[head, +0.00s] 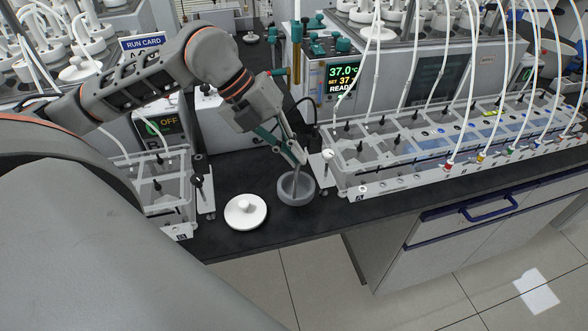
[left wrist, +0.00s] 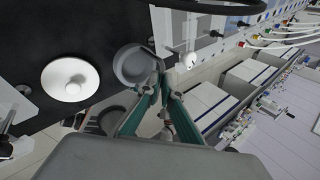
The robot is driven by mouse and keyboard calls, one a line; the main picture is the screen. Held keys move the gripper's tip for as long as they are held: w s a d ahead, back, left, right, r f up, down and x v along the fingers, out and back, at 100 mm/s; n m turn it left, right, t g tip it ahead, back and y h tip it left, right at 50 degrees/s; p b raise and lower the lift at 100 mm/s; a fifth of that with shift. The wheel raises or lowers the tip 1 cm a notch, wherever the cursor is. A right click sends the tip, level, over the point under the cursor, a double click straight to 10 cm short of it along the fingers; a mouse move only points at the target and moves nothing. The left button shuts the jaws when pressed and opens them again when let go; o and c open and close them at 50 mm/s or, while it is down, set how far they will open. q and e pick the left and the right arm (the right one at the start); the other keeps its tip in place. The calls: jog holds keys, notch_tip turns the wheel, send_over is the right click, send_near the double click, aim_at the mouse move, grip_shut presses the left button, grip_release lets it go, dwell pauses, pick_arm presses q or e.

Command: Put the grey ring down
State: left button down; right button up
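The grey ring (head: 295,190) is a short, wide, round band at the front of the black bench, right of a white lid-like disc with a knob (head: 246,211). My left gripper (head: 300,166) reaches down to it, its fingers close together at the ring's wall. In the left wrist view, the ring (left wrist: 131,66) is at the fingertips (left wrist: 160,75), which appear closed on its rim. The ring is on the bench or just above it; I cannot tell which. My right gripper is not in view.
The white disc (left wrist: 70,79) lies close to the ring. A clear rack with tubes (head: 430,145) stands right of the ring, and a smaller rack (head: 163,185) stands left. A heater unit reading 37.0 (head: 343,75) is behind. The bench's front edge is near the ring.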

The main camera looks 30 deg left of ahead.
pick_arm(q)
notch_tip(320, 180, down, 4)
jog(key=shift+f, duration=0.25)
jog(key=c, duration=2.3)
grip_release()
jog(key=shift+f, duration=0.1)
